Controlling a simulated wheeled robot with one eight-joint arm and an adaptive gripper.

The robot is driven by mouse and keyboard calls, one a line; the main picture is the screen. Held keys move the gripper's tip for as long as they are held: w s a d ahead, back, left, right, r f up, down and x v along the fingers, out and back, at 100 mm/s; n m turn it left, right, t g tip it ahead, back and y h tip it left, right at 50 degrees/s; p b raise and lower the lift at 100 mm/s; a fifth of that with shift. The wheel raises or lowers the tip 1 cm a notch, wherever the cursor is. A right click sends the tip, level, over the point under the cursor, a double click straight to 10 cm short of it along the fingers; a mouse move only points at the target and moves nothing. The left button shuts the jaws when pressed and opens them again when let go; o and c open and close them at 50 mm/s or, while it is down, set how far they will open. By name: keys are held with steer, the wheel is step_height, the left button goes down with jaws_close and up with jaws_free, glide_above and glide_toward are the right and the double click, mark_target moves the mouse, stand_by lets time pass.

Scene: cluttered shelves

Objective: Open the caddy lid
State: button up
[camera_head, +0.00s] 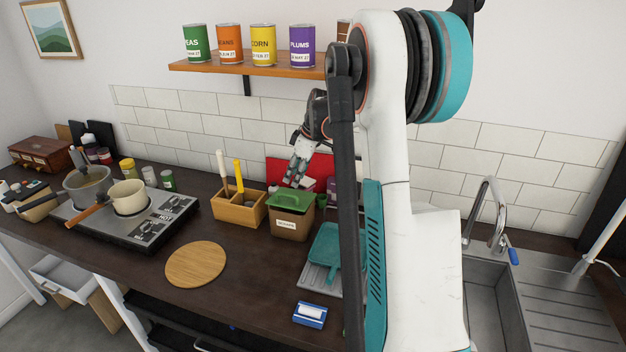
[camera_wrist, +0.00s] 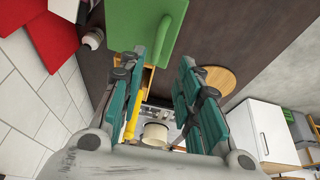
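The caddy (camera_head: 290,222) is a brown box with a label on its front, standing on the dark counter. Its green lid (camera_head: 293,200) lies on top and looks closed. In the wrist view the green lid (camera_wrist: 160,28) fills the top middle, with a raised handle-like strip on it. My gripper (camera_head: 299,172) is above the lid near the wall in the head view, apart from it as far as I can tell. In the wrist view my gripper (camera_wrist: 165,75) has its two fingers spread with nothing between them.
A wooden utensil box (camera_head: 238,210) stands just left of the caddy. A teal dustpan-like item (camera_head: 325,252) lies to its right. A round board (camera_head: 196,263) and a blue-and-white box (camera_head: 310,314) lie in front. Cans stand on a shelf (camera_head: 250,69) above.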

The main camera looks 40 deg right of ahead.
steer(key=x, duration=0.2)
steer(key=b+x, duration=0.1)
steer(key=x, duration=0.5)
steer(key=shift+d+b, duration=0.3)
steer(key=shift+b, duration=0.1)
steer(key=shift+r, duration=0.1)
jaws_close()
